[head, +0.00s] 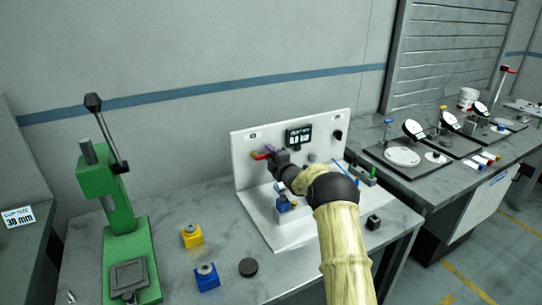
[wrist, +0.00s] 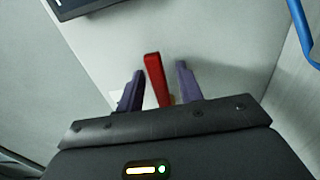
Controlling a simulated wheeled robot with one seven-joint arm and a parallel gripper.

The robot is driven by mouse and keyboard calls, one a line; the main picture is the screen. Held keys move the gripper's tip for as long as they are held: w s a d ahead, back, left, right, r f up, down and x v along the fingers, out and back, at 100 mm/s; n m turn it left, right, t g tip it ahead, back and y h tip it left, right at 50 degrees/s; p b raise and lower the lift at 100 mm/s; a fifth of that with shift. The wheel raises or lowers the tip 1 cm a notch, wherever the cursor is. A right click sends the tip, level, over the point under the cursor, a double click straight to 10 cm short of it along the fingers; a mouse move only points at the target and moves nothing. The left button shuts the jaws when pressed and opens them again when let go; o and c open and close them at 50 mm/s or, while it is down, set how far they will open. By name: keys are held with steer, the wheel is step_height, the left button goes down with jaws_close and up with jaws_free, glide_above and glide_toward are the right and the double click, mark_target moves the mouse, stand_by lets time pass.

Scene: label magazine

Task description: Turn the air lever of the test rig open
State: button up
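The test rig (head: 241,143) is a white upright panel on a white base, standing on the grey bench. Its red air lever (head: 261,156) shows at the panel's left part, just beside my gripper (head: 270,152). In the wrist view the red lever (wrist: 154,72) stands between the two purple fingers of my gripper (wrist: 160,84). The fingers are open, with a gap on each side of the lever, the left gap smaller near the base. The lever's pivot is mostly hidden behind the gripper body. My arm covers part of the rig's base in the head view.
A dark display (head: 299,137) is on the panel. A blue fixture (head: 283,204) stands on the rig base. A green press (head: 125,225), a yellow block (head: 192,236), a blue block (head: 207,277) and a black puck (head: 248,267) are on the left bench. A blue tube (wrist: 302,30) is at upper right.

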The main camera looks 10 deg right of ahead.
mark_target(253, 142)
jaws_close()
